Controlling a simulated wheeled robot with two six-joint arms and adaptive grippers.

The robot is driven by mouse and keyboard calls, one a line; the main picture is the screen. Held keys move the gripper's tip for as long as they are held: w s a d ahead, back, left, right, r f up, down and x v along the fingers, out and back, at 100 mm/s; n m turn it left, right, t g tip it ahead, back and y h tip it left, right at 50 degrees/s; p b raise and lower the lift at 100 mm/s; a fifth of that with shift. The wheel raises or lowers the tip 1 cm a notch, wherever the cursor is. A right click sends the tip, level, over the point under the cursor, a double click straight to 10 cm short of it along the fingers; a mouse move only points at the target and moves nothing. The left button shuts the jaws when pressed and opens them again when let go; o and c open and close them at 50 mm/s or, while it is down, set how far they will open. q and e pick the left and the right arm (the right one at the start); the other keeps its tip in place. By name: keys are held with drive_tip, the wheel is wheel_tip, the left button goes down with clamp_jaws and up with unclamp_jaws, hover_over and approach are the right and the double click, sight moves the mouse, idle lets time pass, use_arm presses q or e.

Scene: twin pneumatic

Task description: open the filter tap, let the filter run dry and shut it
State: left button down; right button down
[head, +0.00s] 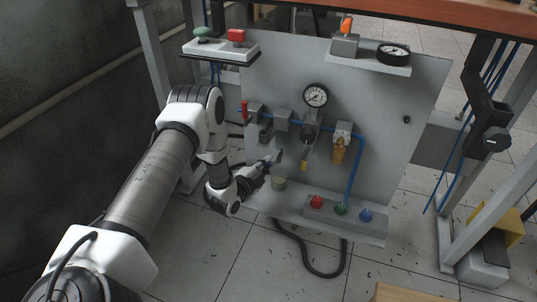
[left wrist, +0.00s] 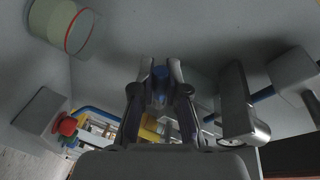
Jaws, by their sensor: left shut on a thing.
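My left gripper (head: 273,163) is low in front of the grey panel. In the left wrist view its two fingers (left wrist: 160,88) are shut on a small blue piece (left wrist: 160,73), which seems to be the filter tap. The head view does not show the tap clearly, as the gripper covers that spot. A clear cup (head: 279,184) stands just below the fingers. In the left wrist view the cup (left wrist: 62,25) has a red line and pale yellowish contents. The filter's bowl cannot be told apart behind the gripper. I cannot tell how far the tap is turned. My right gripper is not in view.
The panel (head: 390,120) carries a red lever (head: 244,111), a gauge (head: 316,95), a yellow knob (head: 304,165) and an amber bowl (head: 339,152). A box with red (head: 317,202), green (head: 341,209) and blue (head: 366,215) buttons is right of the cup. A black hose lies on the floor.

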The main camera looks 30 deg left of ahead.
use_arm(q)
drive_tip(key=r+m+p, duration=0.1)
drive_tip(key=p, duration=0.1)
drive_tip(key=m+p, duration=0.1)
drive_tip(key=p, duration=0.2)
drive_tip(key=shift+a+r+m+g+y, duration=0.15)
drive_tip(key=shift+r+m+g+y, duration=0.15)
drive_tip(key=shift+r+m, duration=0.1)
drive_tip(key=shift+f+m+y+p, duration=0.1)
drive_tip(key=shift+m+y+p, duration=0.2)
drive_tip(key=shift+m+p, duration=0.75)
drive_tip(key=c, duration=1.2)
unclamp_jaws()
drive_tip(key=s, duration=0.4)
drive_tip(key=s+r, duration=0.1)
drive_tip(key=s, duration=0.3)
drive_tip(key=s+d+r, duration=0.1)
drive_tip(key=s, duration=0.2)
drive_tip(key=shift+s+r, duration=0.15)
drive_tip(key=shift+s, duration=0.25)
